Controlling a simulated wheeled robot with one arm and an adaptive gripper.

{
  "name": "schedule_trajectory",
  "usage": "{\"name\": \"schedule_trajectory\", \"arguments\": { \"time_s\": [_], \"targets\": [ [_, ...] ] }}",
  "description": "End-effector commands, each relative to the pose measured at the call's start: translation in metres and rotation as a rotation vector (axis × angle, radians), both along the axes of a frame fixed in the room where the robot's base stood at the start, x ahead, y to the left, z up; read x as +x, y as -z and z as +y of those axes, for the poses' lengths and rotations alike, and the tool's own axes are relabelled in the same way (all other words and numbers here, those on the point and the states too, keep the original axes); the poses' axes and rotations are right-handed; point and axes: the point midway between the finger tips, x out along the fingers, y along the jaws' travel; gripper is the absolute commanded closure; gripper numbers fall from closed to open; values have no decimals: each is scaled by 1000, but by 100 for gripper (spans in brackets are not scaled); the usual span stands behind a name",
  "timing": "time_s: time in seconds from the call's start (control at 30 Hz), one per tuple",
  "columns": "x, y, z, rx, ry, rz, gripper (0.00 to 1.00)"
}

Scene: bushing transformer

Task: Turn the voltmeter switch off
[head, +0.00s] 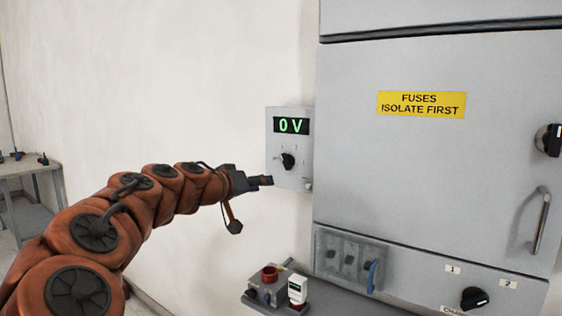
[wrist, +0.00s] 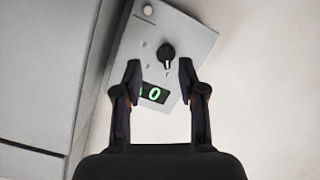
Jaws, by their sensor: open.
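The voltmeter (head: 291,174) is a grey box on the wall, left of the big cabinet, with a green display reading "0 V" in the head view. Its switch (head: 288,160) is a small black round knob below the display. My gripper (head: 262,181) is in front of the voltmeter's lower left part, just below and left of the knob in the head view. In the wrist view the voltmeter (wrist: 192,40) appears upside down and tilted. The knob (wrist: 166,54) shows beyond and between the two open fingers (wrist: 160,82), apart from them. Nothing is between the fingers.
The large grey cabinet (head: 420,170) with a handle (head: 538,220) stands right of the voltmeter. Below, a shelf (head: 330,290) carries a small device box (head: 265,292) and a white meter (head: 297,290). A table (head: 28,168) stands at far left. The wall left of the voltmeter is bare.

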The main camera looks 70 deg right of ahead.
Motion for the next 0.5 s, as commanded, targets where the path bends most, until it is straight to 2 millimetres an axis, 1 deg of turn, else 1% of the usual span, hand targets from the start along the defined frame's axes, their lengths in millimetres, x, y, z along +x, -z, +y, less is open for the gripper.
{"name": "schedule_trajectory", "arguments": {
  "time_s": [0.03, 0.1, 0.2, 0.33, 0.5],
  "targets": [
    [0, -8, -16, -39, 9, 13, 59],
    [4, -15, -34, -86, 9, 29, 59],
    [11, -21, -56, -140, -1, 48, 59],
    [16, -23, -76, -180, -13, 67, 59],
    [21, -21, -89, -198, -27, 78, 59]
  ]
}}
